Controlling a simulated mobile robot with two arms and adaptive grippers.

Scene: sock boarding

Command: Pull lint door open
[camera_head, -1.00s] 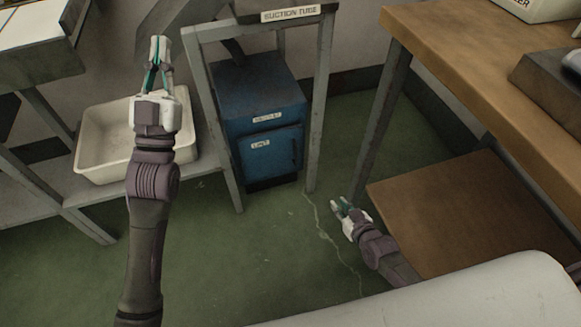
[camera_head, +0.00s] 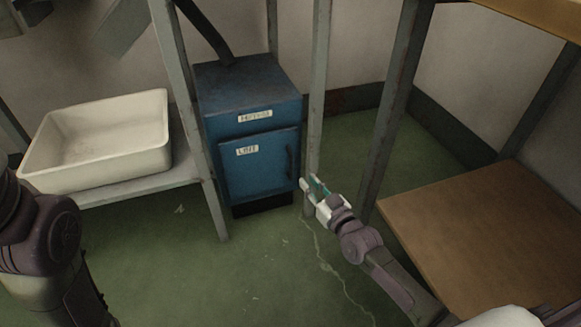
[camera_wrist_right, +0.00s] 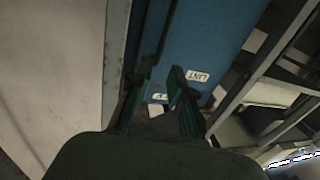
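The blue lint door (camera_head: 255,172) is on the lower front of the blue cabinet (camera_head: 245,88) and looks shut. Its white LINT label also shows in the right wrist view (camera_wrist_right: 197,76). A dark upright handle (camera_head: 289,163) is at the door's right edge. My right gripper (camera_head: 309,183) is just right of the door, beside a grey frame post, with its fingers apart and nothing held. In the right wrist view the open fingers (camera_wrist_right: 156,98) point at the blue front, close to the dark handle. Only links of my left arm show; its gripper is out of frame.
A grey post (camera_head: 317,90) stands right of the cabinet, and another (camera_head: 190,110) stands left of it. A cream basin (camera_head: 100,143) sits on a low shelf at left. A brown low shelf (camera_head: 480,220) is at right. Green floor in front is clear.

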